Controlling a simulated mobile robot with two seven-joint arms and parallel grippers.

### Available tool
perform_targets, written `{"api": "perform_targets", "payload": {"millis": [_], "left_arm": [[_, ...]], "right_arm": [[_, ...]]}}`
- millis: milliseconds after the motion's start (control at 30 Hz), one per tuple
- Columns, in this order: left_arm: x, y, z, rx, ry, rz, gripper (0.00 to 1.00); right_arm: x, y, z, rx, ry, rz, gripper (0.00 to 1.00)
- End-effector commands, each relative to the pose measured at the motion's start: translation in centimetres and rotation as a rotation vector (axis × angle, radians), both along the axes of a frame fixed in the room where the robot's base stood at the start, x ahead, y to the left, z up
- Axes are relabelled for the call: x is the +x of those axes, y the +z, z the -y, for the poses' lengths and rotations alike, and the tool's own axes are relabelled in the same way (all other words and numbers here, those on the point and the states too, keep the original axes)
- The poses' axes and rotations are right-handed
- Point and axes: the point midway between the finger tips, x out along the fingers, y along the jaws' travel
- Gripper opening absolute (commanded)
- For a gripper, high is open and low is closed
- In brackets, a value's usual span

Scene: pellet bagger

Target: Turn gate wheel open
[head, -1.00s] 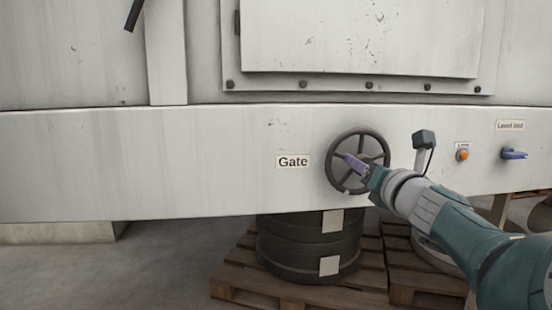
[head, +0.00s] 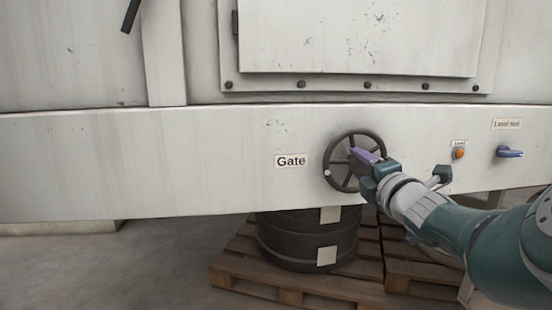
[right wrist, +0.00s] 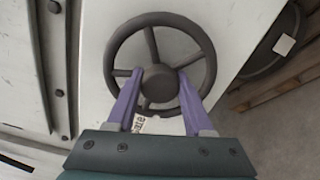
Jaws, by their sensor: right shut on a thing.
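The gate wheel (head: 355,160) is a dark spoked handwheel on the pale machine beam, right of the "Gate" label (head: 291,161). A small pale mark shows at the left of its rim. In the right wrist view the wheel (right wrist: 119,45) fills the upper middle. My right gripper (head: 356,155) is at the wheel's middle, its purple fingers shut on it. In the right wrist view the fingers (right wrist: 171,77) lie on either side of the hub; the exact contact is hard to see. My left gripper is not in view.
A dark drum (head: 300,238) stands on a wooden pallet (head: 290,286) below the wheel. The floor to the left is clear.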

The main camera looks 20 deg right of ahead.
Motion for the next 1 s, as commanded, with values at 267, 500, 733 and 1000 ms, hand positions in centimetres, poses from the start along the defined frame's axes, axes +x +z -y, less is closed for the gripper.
{"api": "perform_targets", "payload": {"millis": [267,500,733,1000], "left_arm": [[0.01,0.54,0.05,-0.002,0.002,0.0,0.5],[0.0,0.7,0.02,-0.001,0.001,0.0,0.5],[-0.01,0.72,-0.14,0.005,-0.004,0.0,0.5],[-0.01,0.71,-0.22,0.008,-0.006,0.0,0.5]], "right_arm": [[0.0,0.08,0.03,0.17,0.0,0.041,0.0],[0.01,0.05,0.01,0.246,0.0,0.06,0.0],[0.01,0.02,-0.01,0.269,0.0,0.066,0.0],[0.01,0.01,0.01,0.271,0.0,0.066,0.0]]}}
